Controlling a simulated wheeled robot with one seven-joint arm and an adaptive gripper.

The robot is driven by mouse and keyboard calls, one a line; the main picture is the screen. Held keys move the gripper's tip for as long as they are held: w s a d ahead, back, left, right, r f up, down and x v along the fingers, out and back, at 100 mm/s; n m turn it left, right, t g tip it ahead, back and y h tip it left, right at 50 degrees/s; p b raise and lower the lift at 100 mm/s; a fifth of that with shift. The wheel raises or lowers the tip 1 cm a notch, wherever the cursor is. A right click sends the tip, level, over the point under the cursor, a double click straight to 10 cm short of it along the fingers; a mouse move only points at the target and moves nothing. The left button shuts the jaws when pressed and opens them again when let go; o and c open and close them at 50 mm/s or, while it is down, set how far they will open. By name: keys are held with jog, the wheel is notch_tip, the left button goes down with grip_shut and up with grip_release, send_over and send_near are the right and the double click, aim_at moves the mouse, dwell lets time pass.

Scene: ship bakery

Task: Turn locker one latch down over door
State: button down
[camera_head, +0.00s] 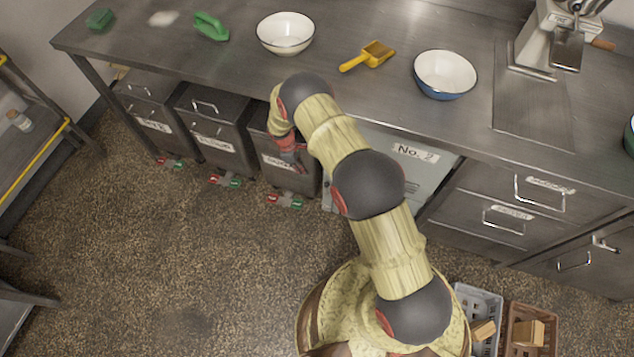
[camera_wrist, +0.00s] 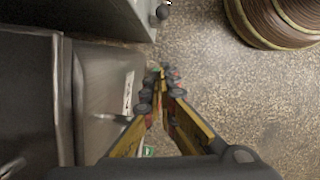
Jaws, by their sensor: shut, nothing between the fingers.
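The pale grey locker door (camera_head: 432,168) marked "No. 2" is under the counter, partly behind my arm. I cannot make out a locker marked one or its latch in the head view. The wrist view shows a grey cabinet corner (camera_wrist: 105,18) with a dark round knob (camera_wrist: 162,13) near its edge; I cannot tell whether this knob belongs to the latch. My gripper (camera_head: 291,160) is low in front of the third bin, left of the locker door. In the wrist view my gripper (camera_wrist: 163,82) is shut and empty, its tips apart from the knob.
Dark bins (camera_head: 212,132) with labels and pedals stand left of the locker. The steel counter (camera_head: 220,65) above holds bowls, a yellow scoop (camera_head: 368,56) and a green brush. Drawers (camera_head: 500,212) are at right. Crates (camera_head: 482,300) stand beside my base.

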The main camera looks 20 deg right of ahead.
jog(key=s+d+f+b, duration=0.2)
jog(key=d+f+b, duration=0.2)
jog(key=f, duration=0.5)
jog(key=shift+s+d+f+b, duration=0.3)
jog(key=shift+s+d+f, duration=0.1)
jog(key=shift+d, duration=0.55)
jog(key=shift+r, duration=0.1)
jog(key=shift+s+d+r, duration=0.2)
jog(key=shift+s+d, duration=0.15)
jog(key=shift+d, duration=0.15)
jog(key=v, duration=0.7)
jog(key=shift+r, duration=0.25)
